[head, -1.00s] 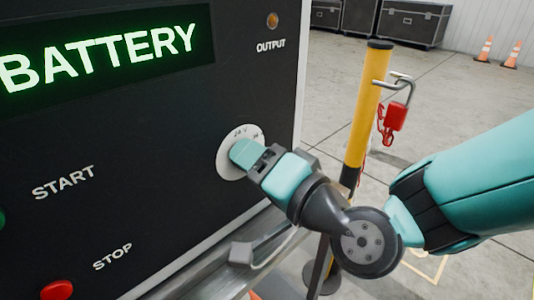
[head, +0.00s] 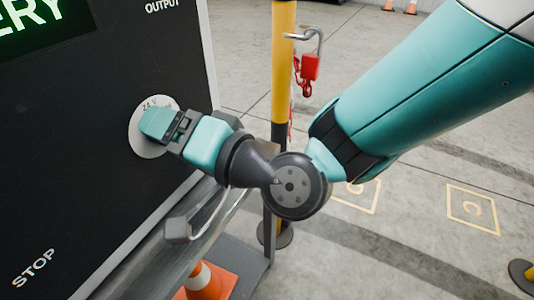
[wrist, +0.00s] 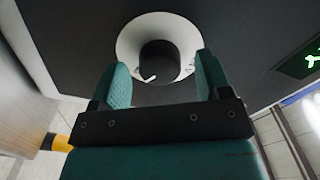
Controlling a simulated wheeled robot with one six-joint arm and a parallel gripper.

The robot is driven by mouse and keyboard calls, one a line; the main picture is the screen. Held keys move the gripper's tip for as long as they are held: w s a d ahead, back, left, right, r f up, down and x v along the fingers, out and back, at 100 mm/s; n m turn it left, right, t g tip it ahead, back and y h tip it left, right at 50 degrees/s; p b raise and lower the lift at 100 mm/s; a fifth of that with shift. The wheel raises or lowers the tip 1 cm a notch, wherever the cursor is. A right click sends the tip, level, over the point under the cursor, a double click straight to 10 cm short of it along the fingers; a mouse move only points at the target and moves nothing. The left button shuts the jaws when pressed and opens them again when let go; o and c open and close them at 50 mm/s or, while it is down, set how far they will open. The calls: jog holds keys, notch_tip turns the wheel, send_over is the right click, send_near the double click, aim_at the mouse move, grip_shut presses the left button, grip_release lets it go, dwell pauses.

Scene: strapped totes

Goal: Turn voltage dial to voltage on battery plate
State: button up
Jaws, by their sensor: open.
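The voltage dial is a dark round knob (wrist: 160,62) on a pale disc (wrist: 128,45), set in the black panel of the charger (head: 75,160). In the head view the disc (head: 140,148) shows part of a "24" marking, and my gripper covers the knob. My gripper (wrist: 160,82) is open, with one teal finger on each side of the knob in the wrist view. Gaps show between the fingers and the knob. A small white pointer mark shows on the knob. My gripper also shows in the head view (head: 155,125). No battery plate is visible.
A yellow post (head: 285,70) with a red padlock (head: 310,67) stands right of the charger. A metal rail (head: 150,245) runs below the panel, with an orange cone (head: 210,281) under it. Open floor lies to the right.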

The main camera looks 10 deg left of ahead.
jog(key=b+v, duration=1.4)
jog(key=v, duration=0.2)
jog(key=shift+d+b, duration=0.3)
jog(key=shift+d, duration=0.05)
jog(key=shift+s, duration=0.1)
